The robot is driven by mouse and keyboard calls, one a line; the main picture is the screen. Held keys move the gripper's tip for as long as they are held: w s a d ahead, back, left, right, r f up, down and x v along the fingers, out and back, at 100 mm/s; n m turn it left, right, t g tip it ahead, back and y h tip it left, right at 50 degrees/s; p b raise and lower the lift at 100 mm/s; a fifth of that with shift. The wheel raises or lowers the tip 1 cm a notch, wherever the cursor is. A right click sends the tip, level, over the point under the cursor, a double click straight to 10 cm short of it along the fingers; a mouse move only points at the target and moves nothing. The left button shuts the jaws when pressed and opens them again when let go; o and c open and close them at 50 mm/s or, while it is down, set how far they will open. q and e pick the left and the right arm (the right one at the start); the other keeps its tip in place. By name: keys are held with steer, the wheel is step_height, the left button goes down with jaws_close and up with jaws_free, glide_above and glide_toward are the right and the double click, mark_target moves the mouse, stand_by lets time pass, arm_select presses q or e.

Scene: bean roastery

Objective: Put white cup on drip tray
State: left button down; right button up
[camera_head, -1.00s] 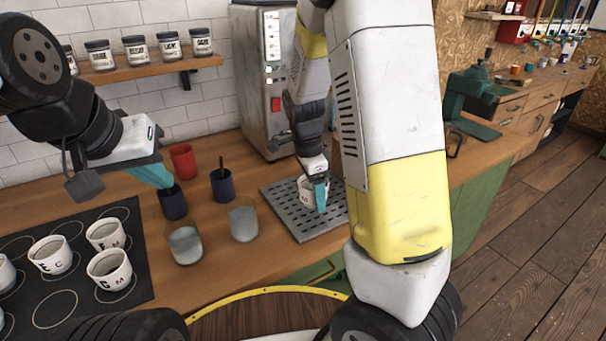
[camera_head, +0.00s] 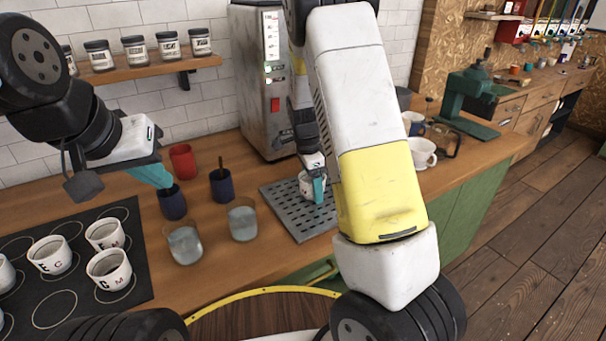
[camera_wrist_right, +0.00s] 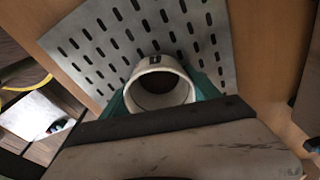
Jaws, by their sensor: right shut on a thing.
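The white cup (camera_head: 305,184) is between the teal fingers of my right gripper (camera_head: 313,188), which is shut on it. In the right wrist view the cup (camera_wrist_right: 146,101) shows its open rim and dark inside between the fingers (camera_wrist_right: 160,100). The grey slotted drip tray (camera_head: 283,208) lies beneath it on the counter and also shows in the wrist view (camera_wrist_right: 110,45). The cup looks upright over the tray; whether its base touches is not clear. My left gripper (camera_head: 152,175) is at the dark blue cup (camera_head: 173,204); its jaw opening is not clear.
Two glasses (camera_head: 184,244) (camera_head: 242,222), another dark blue cup (camera_head: 222,187) and a red cup (camera_head: 183,161) stand left of the tray. White cups (camera_head: 110,268) sit on a black mat (camera_head: 118,217). A grey machine (camera_head: 252,85) stands behind the tray; white cups (camera_head: 422,152) stand to the right.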

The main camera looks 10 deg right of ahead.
steer(key=o, duration=1.6)
steer(key=shift+f, duration=0.15)
step_height(320, 180, up, 12)
steer(key=a, duration=0.2)
steer(key=s+r+n+t+y, duration=0.1)
steer(key=s+r+n, duration=0.3)
steer(key=s, duration=0.4)
steer(key=s+r+n+t+y, duration=0.1)
steer(key=s+r+n+t, duration=0.2)
steer(key=s+n, duration=0.4)
steer(key=s+r+n+t+y, duration=0.1)
steer(key=s+r+n+t, duration=0.1)
steer(key=s+r+n, duration=0.3)
steer(key=shift+s+a+r+n+y, duration=0.35)
steer(key=shift+s+n, duration=0.25)
steer(key=shift+s, duration=1.55)
